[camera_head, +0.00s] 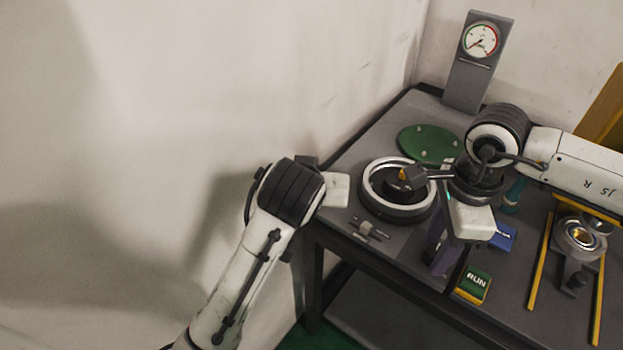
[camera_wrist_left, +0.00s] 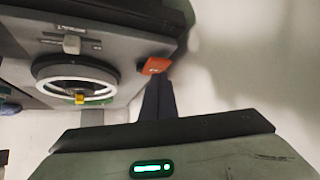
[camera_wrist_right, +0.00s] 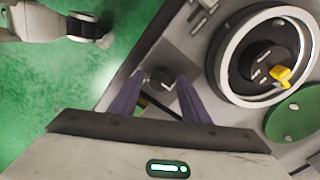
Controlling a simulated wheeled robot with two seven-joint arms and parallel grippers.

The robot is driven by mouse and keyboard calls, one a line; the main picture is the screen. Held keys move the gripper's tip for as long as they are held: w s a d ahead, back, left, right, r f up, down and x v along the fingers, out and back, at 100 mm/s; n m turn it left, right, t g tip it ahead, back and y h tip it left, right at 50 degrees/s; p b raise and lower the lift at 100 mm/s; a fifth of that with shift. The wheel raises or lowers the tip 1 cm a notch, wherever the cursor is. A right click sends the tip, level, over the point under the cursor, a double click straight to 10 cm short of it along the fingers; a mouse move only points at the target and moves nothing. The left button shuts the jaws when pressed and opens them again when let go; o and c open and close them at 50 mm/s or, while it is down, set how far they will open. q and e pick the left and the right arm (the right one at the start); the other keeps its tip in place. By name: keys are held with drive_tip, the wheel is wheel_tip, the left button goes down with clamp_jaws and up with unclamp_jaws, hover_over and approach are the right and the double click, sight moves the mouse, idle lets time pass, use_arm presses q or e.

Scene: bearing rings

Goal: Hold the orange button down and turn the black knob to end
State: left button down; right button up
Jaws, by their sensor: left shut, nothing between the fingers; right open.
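The orange button (camera_wrist_left: 155,65) shows in the left wrist view, at the edge of the grey panel. My left gripper (camera_wrist_left: 159,82) is shut and empty, its fingertips right at the button; I cannot tell whether they touch it. In the head view the left gripper's body (camera_head: 335,190) is at the bench's left corner and the button is hidden. The black knob (camera_wrist_right: 162,79) shows in the right wrist view, near the bench edge. My right gripper (camera_wrist_right: 157,82) is open, its fingers on either side of the knob in the picture; contact is unclear. In the head view its purple finger (camera_head: 439,248) points down and the knob is hidden.
A large pale ring (camera_head: 399,213) with a yellow-tipped hub is on the bench, beside a small grey handle (camera_head: 368,230) and a green plate (camera_head: 430,143). A green RUN button (camera_head: 474,285), a blue block (camera_head: 503,237) and yellow rails (camera_head: 540,260) lie right. A gauge (camera_head: 480,40) stands behind.

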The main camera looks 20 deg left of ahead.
use_arm(q)
drive_tip(key=shift+f, duration=0.7)
idle(0.7)
